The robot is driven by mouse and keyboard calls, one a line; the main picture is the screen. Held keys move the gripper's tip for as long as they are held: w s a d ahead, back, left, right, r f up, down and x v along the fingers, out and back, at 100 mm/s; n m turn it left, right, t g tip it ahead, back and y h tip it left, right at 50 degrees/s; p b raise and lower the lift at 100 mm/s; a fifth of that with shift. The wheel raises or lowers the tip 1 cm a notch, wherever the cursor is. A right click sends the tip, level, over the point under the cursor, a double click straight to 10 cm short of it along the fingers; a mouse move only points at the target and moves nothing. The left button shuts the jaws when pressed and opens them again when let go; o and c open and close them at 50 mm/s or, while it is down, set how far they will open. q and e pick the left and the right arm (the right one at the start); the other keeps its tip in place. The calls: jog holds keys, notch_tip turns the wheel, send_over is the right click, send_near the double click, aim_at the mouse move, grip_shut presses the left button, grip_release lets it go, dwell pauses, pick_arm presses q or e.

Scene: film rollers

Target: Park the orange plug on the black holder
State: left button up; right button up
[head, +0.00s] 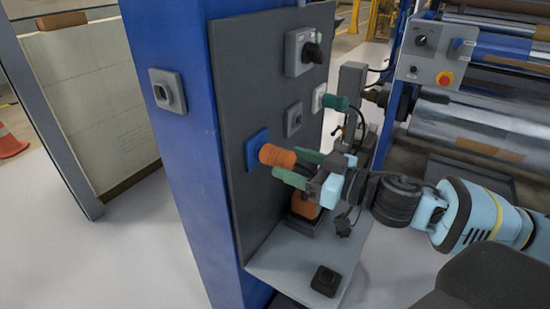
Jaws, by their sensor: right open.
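An orange plug (278,156) sticks out of a blue socket (256,150) on the dark grey panel. My right gripper (297,168) comes in from the right, its green-padded fingers apart at the plug's outer end. I cannot tell whether they touch it. A small black holder (325,281) with an empty-looking top stands on the grey shelf below. Another orange piece (304,206) sits in a dark base at the back of the shelf, partly hidden by my right gripper. My left gripper is not in view.
A green plug (336,102) sits in a grey socket above my right gripper. A black rotary switch (312,53) is higher on the panel. The grey shelf (285,262) has bare room around the black holder. A blue column (180,130) stands left; film rollers (470,125) are behind right.

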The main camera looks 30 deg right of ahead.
aim_at(274, 157)
jog(key=shift+w+a+r, duration=0.1)
jog(key=shift+w+a, duration=0.25)
jog(key=shift+w, duration=0.2)
jog(key=p+x, duration=0.1)
jog(key=x, duration=0.1)
jog(key=shift+w+a+r, duration=0.15)
jog(key=shift+w, duration=0.15)
jog(key=shift+w+a, duration=0.3)
jog(key=shift+w, duration=0.2)
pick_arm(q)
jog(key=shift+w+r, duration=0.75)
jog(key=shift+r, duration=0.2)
pick_arm(e)
jog(key=shift+w+a+f, duration=0.1)
jog(key=shift+f, duration=0.15)
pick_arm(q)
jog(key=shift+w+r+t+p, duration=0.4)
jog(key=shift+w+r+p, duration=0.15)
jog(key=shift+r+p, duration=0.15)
pick_arm(e)
jog(key=c, duration=1.3)
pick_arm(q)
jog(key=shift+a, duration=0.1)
